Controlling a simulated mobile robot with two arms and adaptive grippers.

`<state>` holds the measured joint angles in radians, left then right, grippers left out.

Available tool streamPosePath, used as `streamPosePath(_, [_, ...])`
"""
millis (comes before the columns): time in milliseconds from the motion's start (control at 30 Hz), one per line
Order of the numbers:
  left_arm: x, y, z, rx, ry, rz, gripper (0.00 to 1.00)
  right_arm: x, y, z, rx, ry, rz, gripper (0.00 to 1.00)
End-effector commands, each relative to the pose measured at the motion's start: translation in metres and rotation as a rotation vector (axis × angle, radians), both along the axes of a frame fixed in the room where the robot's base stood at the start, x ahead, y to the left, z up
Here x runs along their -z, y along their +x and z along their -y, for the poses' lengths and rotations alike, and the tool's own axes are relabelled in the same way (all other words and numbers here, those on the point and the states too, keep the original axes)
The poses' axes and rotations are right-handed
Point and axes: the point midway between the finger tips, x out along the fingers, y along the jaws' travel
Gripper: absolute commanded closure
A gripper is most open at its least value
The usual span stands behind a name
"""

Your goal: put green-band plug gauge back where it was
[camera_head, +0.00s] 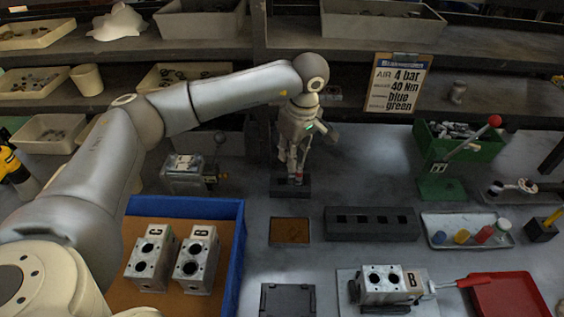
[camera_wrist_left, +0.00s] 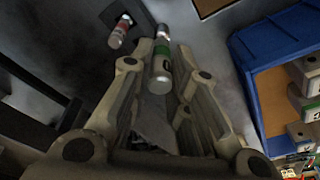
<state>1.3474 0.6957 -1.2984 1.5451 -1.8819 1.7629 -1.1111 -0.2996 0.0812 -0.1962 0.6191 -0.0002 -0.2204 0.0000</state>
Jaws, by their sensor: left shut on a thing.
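My left gripper (camera_head: 296,168) points down above a small dark stand (camera_head: 290,189) at the middle of the bench. In the left wrist view, the gripper (camera_wrist_left: 162,52) is shut on the green-band plug gauge (camera_wrist_left: 161,72), a pale cylinder with a green band and a dark mark. The gauge's far end reaches just past the fingertips. A red-band plug gauge (camera_wrist_left: 120,32) stands beside it at the dark stand (camera_wrist_left: 146,14), apart from the fingers. In the head view the fingers mostly hide the held gauge. My right gripper is not in view.
A blue-walled tray (camera_head: 241,262) with two valve blocks (camera_head: 152,258) lies front left. A dark slotted block (camera_head: 372,223) is to the right, with block B (camera_head: 383,282) in front. A green lever press (camera_head: 440,187) stands further right. Shelves with bins run behind.

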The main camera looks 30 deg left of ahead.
Motion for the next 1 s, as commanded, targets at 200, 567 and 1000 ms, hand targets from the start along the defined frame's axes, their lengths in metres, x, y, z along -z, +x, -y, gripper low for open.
streamPosePath(200, [0.035,0.028,-0.033,-0.003,0.001,-0.006,1.0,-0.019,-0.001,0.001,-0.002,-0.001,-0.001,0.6])
streamPosePath(567, [0.066,0.044,-0.051,0.001,0.0,-0.001,1.0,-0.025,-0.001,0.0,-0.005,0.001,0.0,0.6])
streamPosePath(1000, [0.099,0.046,-0.053,0.002,-0.001,0.001,1.0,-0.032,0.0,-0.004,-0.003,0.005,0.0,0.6])
